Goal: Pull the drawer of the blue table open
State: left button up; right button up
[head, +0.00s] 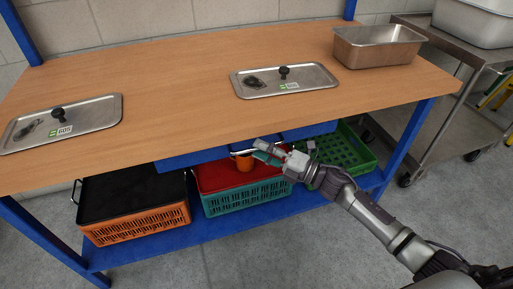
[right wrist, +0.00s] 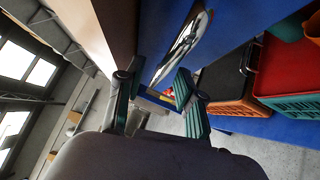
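The blue table has a wooden top (head: 190,80) and a blue drawer front (head: 190,158) under its front edge. In the right wrist view, the drawer's shiny metal bar handle (right wrist: 186,45) stands on the blue front (right wrist: 225,30). My right gripper (head: 266,151) is in front of the drawer, just below the table edge. In the right wrist view its two teal-padded fingers (right wrist: 153,85) are apart with nothing held. The near end of the handle shows beyond the gap between them; contact cannot be told. The drawer looks shut. My left gripper is not in view.
Black-topped orange (head: 140,224), red-topped teal (head: 245,197) and green (head: 342,150) crates stand on the lower shelf. Two metal lids (head: 285,80) (head: 85,115) and a metal pan (head: 378,47) lie on the tabletop.

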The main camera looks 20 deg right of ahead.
jog(key=shift+x, duration=0.95)
jog(key=shift+f, duration=0.1)
grip_shut()
